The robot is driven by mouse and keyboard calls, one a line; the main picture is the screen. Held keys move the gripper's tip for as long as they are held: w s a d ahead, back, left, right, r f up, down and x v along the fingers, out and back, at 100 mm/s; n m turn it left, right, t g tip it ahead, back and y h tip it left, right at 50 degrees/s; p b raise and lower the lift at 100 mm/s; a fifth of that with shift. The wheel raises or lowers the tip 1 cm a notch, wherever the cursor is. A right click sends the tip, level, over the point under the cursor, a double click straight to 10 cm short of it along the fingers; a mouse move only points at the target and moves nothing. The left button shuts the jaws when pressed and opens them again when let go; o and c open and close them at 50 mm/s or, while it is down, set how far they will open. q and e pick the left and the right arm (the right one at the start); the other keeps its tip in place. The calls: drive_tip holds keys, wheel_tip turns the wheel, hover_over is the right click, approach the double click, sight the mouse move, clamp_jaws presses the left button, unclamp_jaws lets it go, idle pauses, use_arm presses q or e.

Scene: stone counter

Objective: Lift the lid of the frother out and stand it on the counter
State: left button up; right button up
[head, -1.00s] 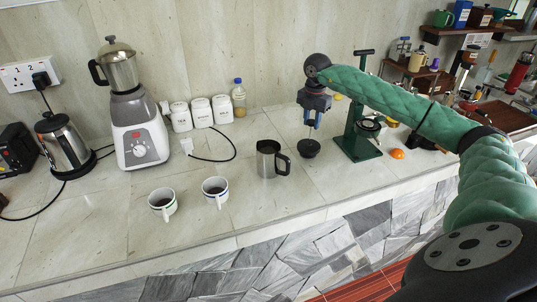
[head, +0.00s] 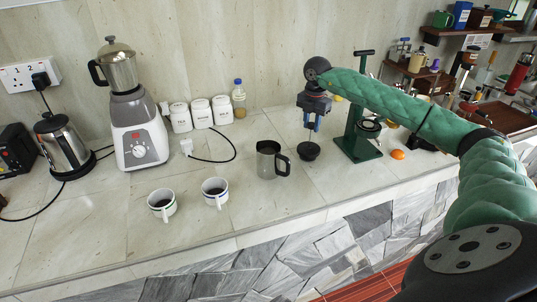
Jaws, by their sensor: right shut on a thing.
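The frother (head: 267,163) is a grey metal jug with a black handle on its right, standing upright on the counter with its top uncovered. The dark round lid (head: 308,151) is just right of the jug, at or very near the counter top. I cannot tell for sure whether it touches. My right gripper (head: 311,127) points down directly above the lid, its blue fingers shut on the lid's slender upper part. That part is too small to make out clearly. My left gripper is not in view.
Two cups (head: 162,204) (head: 215,191) stand front left of the jug. A green stand (head: 357,148) is close on the right, with an orange item (head: 397,154) beyond it. A blender (head: 139,140) and white canisters (head: 201,113) stand behind left. The counter in front is clear.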

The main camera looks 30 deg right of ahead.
drive_tip(key=shift+f+b, duration=0.3)
drive_tip(key=shift+f, duration=0.25)
idle(0.5)
drive_tip(key=o, duration=1.4)
drive_tip(key=shift+c, duration=0.2)
drive_tip(key=shift+r, duration=0.2)
drive_tip(key=shift+r+p, duration=1.85)
drive_tip(key=shift+r, duration=2)
